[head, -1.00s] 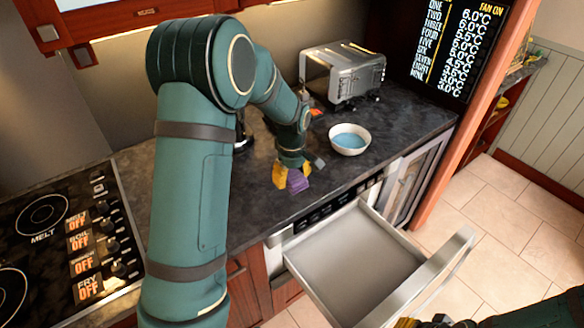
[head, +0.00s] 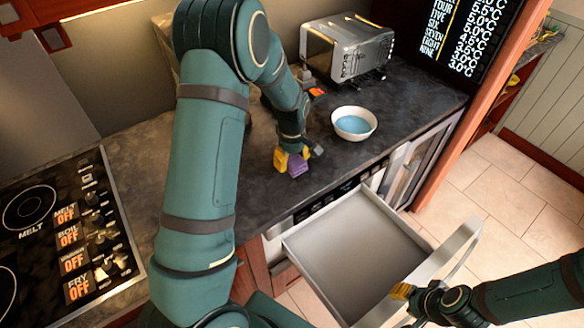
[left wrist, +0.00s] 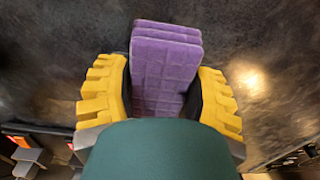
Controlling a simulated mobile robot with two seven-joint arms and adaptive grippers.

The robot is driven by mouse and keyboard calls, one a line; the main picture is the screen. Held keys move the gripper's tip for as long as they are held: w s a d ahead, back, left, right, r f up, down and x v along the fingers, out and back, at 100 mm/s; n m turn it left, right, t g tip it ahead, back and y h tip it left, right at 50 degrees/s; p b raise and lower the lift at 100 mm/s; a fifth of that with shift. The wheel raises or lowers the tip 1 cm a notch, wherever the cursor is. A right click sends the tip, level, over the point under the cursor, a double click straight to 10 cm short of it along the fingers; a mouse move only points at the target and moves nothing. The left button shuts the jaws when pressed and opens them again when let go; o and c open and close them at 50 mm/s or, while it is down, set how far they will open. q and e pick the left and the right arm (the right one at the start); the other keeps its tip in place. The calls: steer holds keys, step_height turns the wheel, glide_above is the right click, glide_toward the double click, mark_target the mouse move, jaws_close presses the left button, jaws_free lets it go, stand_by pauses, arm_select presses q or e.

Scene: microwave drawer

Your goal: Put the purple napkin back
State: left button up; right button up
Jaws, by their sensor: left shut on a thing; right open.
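The purple napkin (head: 298,163) is a folded, quilted cloth held at the dark counter, near its front edge. My left gripper (head: 290,160) is shut on it. In the left wrist view the napkin (left wrist: 165,65) sits between the yellow fingers of my left gripper (left wrist: 160,95); I cannot tell whether it touches the counter. An open, empty grey drawer (head: 352,250) juts out below the counter, to the right of the napkin. My right gripper (head: 403,293) is open and empty at the drawer's front panel, near its handle; its fingers are partly hidden.
A white bowl (head: 354,123) with blue contents stands on the counter right of the napkin. A silver toaster-like appliance (head: 345,48) is behind it. A black stove (head: 65,230) is at the left. Counter around the napkin is clear.

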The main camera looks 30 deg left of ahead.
arm_select(q)
step_height(320, 180, down, 3)
steer(key=shift+f, duration=0.1)
steer(key=shift+w+f, duration=0.1)
steer(key=shift+f, duration=0.1)
arm_select(e)
steer(key=shift+f, duration=0.1)
arm_select(q)
steer(key=shift+f, duration=0.15)
arm_select(e)
steer(key=shift+f, duration=0.1)
arm_select(q)
steer(key=o, duration=1.1)
